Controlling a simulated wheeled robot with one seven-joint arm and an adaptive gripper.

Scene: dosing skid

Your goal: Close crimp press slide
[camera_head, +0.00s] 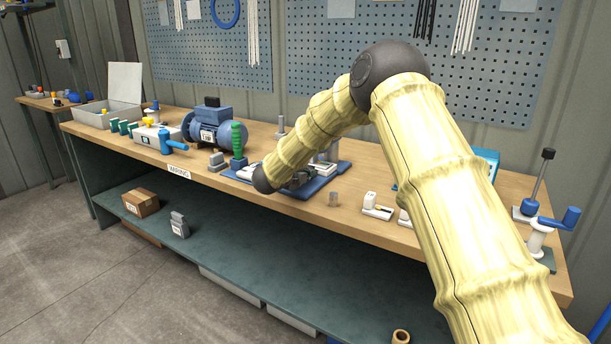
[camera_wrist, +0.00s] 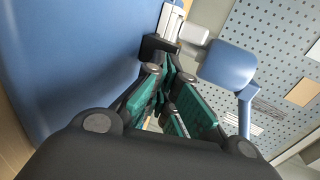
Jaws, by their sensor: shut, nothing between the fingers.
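My gripper shows in the wrist view (camera_wrist: 172,112) with its teal finger pads together and nothing between them. Its fingertips are close to a dark block (camera_wrist: 158,47) and a white and grey part (camera_wrist: 193,29). A light blue block on a bracket (camera_wrist: 229,66) stands to their right. A large blue surface (camera_wrist: 70,60) fills the left. In the head view, my wrist is low over a blue base plate (camera_head: 322,187) on the bench, and the arm hides much of the fixture there. I cannot tell for certain which part is the crimp press slide, or whether the fingers touch it.
A lever stand (camera_head: 535,235) is at the far right. A pegboard (camera_head: 335,50) is behind.

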